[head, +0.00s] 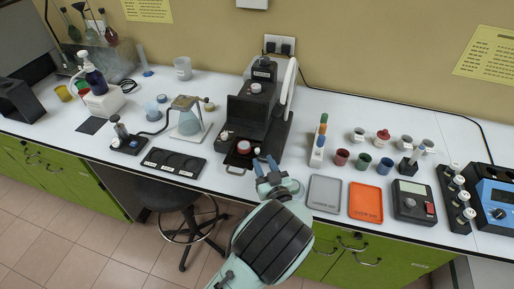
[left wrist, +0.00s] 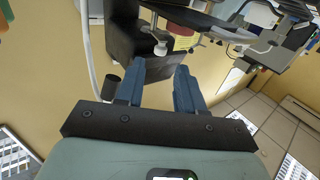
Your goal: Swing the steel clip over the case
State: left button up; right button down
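The black instrument (head: 243,112), apparently the case, stands on the white bench at the middle of the head view. A dark plate with a red-rimmed cup (head: 243,147) is at its front. A small steel loop (head: 235,170) juts from the front edge of this plate; I cannot tell whether it is the clip. My left gripper (head: 266,162) is just right of the plate, fingers open and empty. In the left wrist view, the open fingers (left wrist: 158,78) point at the dark instrument (left wrist: 135,35), with a small steel part (left wrist: 160,46) beyond the gap. My right gripper is out of view.
Right of my gripper lie a grey tray (head: 324,193) and an orange tray (head: 366,202), with coloured cups (head: 363,161) behind. A stool (head: 178,195) stands below the bench.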

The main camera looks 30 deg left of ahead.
aim_at(258, 151)
pick_arm(q)
jog(key=x, duration=0.7)
jog(key=shift+p, duration=0.4)
grip_shut()
